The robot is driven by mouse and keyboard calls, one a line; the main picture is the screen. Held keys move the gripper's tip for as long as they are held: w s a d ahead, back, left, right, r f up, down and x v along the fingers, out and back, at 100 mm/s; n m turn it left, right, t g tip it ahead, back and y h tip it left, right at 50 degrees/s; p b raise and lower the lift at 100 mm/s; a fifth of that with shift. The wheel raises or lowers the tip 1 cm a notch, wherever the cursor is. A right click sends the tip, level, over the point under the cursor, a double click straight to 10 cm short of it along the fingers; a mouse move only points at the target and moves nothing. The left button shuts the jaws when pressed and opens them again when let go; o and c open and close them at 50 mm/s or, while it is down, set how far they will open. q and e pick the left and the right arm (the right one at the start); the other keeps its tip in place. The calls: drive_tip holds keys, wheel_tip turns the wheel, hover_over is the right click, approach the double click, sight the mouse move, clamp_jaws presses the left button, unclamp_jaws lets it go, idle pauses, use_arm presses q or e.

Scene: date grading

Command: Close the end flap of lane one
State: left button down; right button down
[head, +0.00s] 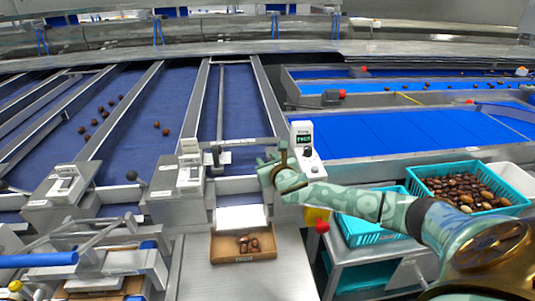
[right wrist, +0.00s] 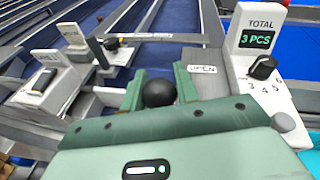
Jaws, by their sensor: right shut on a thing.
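My right gripper (head: 268,172) reaches in from the right at the end of the lane beside the counter display. In the right wrist view it is shut on a round black knob (right wrist: 159,93), held between its two green fingers. A label reading OPEN (right wrist: 202,69) shows just beyond the fingers. The gripper hides the knob in the head view. Below this lane end, a white sloped plate (head: 242,217) leads down to a cardboard box (head: 231,256) with a few dates in it. I cannot read a lane number. My left gripper is not in view.
A white counter display (head: 303,138) stands close to my right gripper; it reads 3 PCS in the wrist view (right wrist: 258,40). The neighbouring lane end has its own black knob (head: 131,176). Turquoise crates (head: 372,232) stand at right, one full of dates.

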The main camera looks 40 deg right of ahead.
drive_tip(key=shift+s+a, duration=0.1)
drive_tip(key=shift+a, duration=0.05)
idle(0.4)
drive_tip(key=c, duration=1.1)
unclamp_jaws()
drive_tip(key=shift+o, duration=0.2)
drive_tip(key=shift+s, duration=0.1)
drive_tip(key=shift+s+a, duration=0.1)
drive_tip(key=shift+s, duration=0.25)
drive_tip(key=p+v, duration=0.2)
drive_tip(key=v, duration=1.3)
drive_tip(key=shift+s+r+p, duration=0.2)
drive_tip(key=shift+s+p, duration=0.1)
drive_tip(key=shift+a, duration=0.15)
